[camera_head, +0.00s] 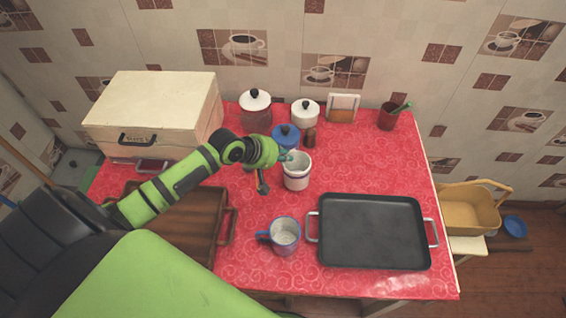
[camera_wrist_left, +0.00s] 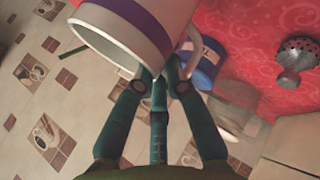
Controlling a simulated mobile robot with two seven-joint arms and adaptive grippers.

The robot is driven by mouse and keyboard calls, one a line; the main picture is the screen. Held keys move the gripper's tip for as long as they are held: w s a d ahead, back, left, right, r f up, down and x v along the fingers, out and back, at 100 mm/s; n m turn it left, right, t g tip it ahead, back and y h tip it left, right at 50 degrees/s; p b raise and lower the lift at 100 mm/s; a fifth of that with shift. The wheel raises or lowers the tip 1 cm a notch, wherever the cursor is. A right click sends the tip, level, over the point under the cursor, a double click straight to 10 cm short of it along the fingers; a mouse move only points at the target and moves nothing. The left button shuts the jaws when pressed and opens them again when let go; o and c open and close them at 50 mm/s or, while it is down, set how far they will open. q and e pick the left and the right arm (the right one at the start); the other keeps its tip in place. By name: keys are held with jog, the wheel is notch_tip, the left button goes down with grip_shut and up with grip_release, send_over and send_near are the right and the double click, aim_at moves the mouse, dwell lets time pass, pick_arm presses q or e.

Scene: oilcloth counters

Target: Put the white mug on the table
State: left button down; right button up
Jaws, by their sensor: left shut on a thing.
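The white mug (camera_head: 297,178) is near the middle of the red oilcloth table (camera_head: 265,198), in front of the canisters. It looks roughly upright in the head view; whether its base touches the cloth I cannot tell. My left gripper (camera_head: 287,157) reaches it from the left and is shut on it. In the left wrist view, the mug (camera_wrist_left: 125,42) fills the top, with a purple band, and the gripper fingers (camera_wrist_left: 160,78) close at its handle side. The exact contact is partly hidden. My right gripper is not in view.
A grey mug with a blue handle (camera_head: 285,238) stands in front, beside a black tray (camera_head: 372,230). A wooden tray (camera_head: 228,224) lies left. A blue pot (camera_head: 285,138), white-lidded canisters (camera_head: 256,112) and a brown shaker (camera_head: 310,138) stand close behind. Cloth right of the mug is clear.

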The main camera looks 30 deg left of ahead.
aim_at(292, 168)
pick_arm(q)
notch_tip(292, 168, down, 3)
jog(key=shift+f, duration=0.35)
jog(key=shift+f, duration=0.2)
jog(key=c, duration=1.3)
grip_release()
jog(key=shift+o, duration=0.2)
